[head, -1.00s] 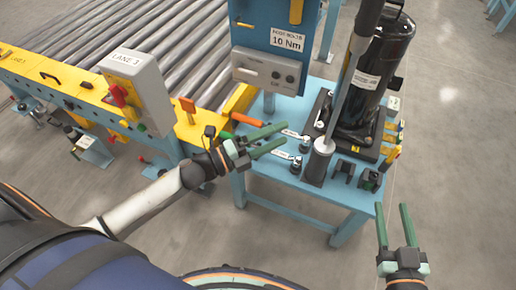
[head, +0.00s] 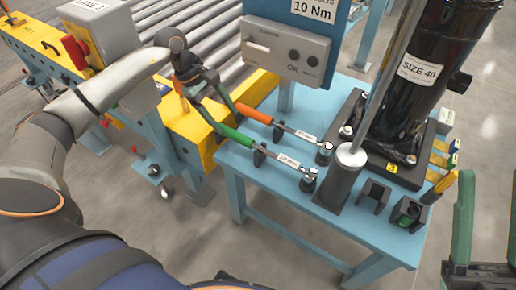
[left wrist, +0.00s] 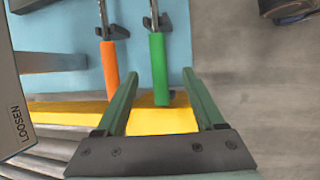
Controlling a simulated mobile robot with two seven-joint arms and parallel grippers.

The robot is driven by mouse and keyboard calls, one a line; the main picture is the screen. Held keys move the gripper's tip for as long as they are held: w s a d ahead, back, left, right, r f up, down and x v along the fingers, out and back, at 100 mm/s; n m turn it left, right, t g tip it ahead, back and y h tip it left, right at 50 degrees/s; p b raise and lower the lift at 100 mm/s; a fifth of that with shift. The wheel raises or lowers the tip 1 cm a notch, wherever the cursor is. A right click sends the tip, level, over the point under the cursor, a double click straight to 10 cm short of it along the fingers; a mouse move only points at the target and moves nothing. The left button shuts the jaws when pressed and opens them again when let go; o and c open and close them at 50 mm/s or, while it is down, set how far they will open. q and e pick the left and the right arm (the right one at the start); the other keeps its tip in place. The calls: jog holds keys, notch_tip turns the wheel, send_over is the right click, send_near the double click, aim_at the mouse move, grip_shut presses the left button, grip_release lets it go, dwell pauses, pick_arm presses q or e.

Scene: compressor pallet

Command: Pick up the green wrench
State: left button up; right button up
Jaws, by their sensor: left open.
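The green wrench (head: 237,137) lies on the blue table, its green handle pointing left and its metal shaft running right toward a socket head. In the left wrist view, its green handle (left wrist: 158,70) shows between the fingertips of my left gripper (left wrist: 160,76). My left gripper (head: 230,122) is open and empty at the handle end of the wrenches; whether it is above or level with the handle I cannot tell. My right gripper (head: 489,190) stands at the right edge with its fingers apart and nothing between them.
An orange-handled wrench (head: 255,114) lies beside the green one, close to a finger. A yellow beam (head: 190,128) and roller conveyor lie at the left. A grey control box (head: 285,50) hangs above. A black compressor (head: 425,70) and a grey post (head: 341,180) stand on the table.

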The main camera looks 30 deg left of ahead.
aim_at(238, 135)
pick_arm(q)
jog(key=b+x, duration=0.1)
jog(key=x, duration=0.3)
jog(key=shift+d+f, duration=0.15)
jog(key=shift+f, duration=0.25)
jog(key=b+x, duration=0.2)
jog(key=x, duration=0.3)
jog(key=shift+w+f, duration=0.1)
jog(key=shift+w, duration=0.1)
grip_shut()
